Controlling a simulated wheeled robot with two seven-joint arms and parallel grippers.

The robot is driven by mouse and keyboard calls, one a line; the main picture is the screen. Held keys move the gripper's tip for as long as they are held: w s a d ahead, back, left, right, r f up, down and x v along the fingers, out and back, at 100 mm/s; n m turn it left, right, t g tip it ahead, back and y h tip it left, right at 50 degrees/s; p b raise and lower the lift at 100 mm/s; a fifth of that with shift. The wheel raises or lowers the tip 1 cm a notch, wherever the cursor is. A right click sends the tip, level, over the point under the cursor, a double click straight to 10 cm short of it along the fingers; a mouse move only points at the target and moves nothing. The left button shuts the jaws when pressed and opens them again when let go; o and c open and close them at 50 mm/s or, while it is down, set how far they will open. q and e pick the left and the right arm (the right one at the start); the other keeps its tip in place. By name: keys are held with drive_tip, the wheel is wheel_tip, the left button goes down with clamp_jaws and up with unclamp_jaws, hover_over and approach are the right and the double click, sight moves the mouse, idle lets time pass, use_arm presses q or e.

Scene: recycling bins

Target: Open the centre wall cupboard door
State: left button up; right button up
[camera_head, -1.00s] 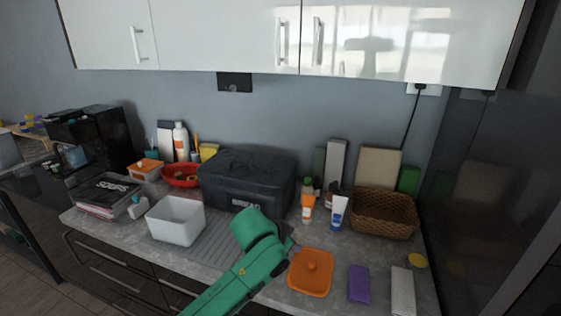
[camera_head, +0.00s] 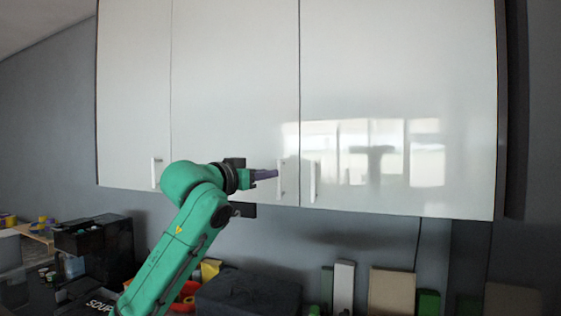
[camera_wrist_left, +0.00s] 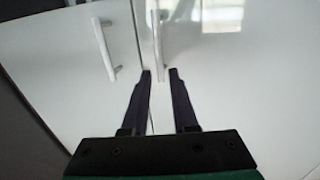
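The centre wall cupboard door (camera_head: 225,90) is a plain glossy white panel, closed flush between its neighbours. Its upright bar handle (camera_head: 281,180) is near its lower right corner. In the left wrist view this handle (camera_wrist_left: 104,48) stands left of the door seam, to the left of my fingers. My left gripper (camera_head: 276,174) is raised in front of the door, its tips beside the handle in the head view. In the wrist view its two dark fingers (camera_wrist_left: 160,73) are apart with nothing between them, pointing towards the neighbouring right door's handle (camera_wrist_left: 158,45). My right gripper is not in view.
The right door (camera_head: 400,80) with its own handle (camera_head: 313,182) adjoins closely. The left door (camera_head: 133,90) is also closed. Below, a dark box (camera_head: 247,294) and several upright boards stand on the worktop. The space in front of the right door looks clear.

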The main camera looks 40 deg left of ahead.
sight(279, 193)
use_arm(q)
drive_tip(key=w+p, duration=0.1)
drive_tip(key=w, duration=0.1)
drive_tip(key=w+p, duration=0.1)
drive_tip(key=w, duration=0.1)
drive_tip(key=w+a+p, duration=0.1)
drive_tip(key=w, duration=0.1)
drive_tip(key=shift+r, duration=0.3)
drive_tip(key=shift+w+d+f, duration=0.1)
drive_tip(key=shift+w+f, duration=0.15)
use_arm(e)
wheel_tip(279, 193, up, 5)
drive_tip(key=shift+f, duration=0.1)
use_arm(q)
drive_tip(key=c, duration=0.4)
clamp_jaws()
drive_tip(key=shift+r, duration=0.1)
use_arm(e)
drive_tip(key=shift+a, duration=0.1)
